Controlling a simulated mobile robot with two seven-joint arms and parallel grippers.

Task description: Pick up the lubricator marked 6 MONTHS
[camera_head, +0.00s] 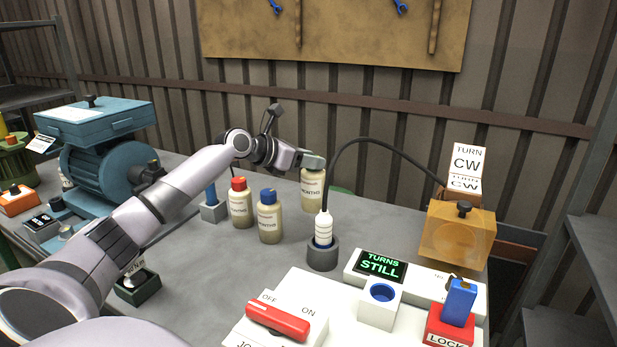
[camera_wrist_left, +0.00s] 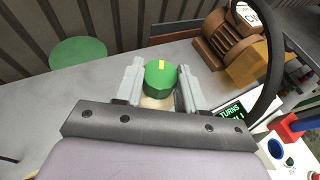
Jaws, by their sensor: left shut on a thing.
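My left gripper (camera_head: 313,162) is shut on a pale lubricator bottle (camera_head: 312,192) behind the other bottles. Its green cap (camera_wrist_left: 160,76) shows between the fingers in the left wrist view. Its label shows "MONTHS", but I cannot read the number. The bottle is upright; I cannot tell whether its base touches the bench. A red-capped bottle (camera_head: 240,204) and a blue-capped bottle (camera_head: 269,217) stand on the bench to its left, with similar labels too small to read fully. My right gripper is not in view.
A white switch panel (camera_head: 283,320), a display (camera_head: 380,267) and an amber box (camera_head: 457,233) are at right. A teal motor (camera_head: 108,165) is at left.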

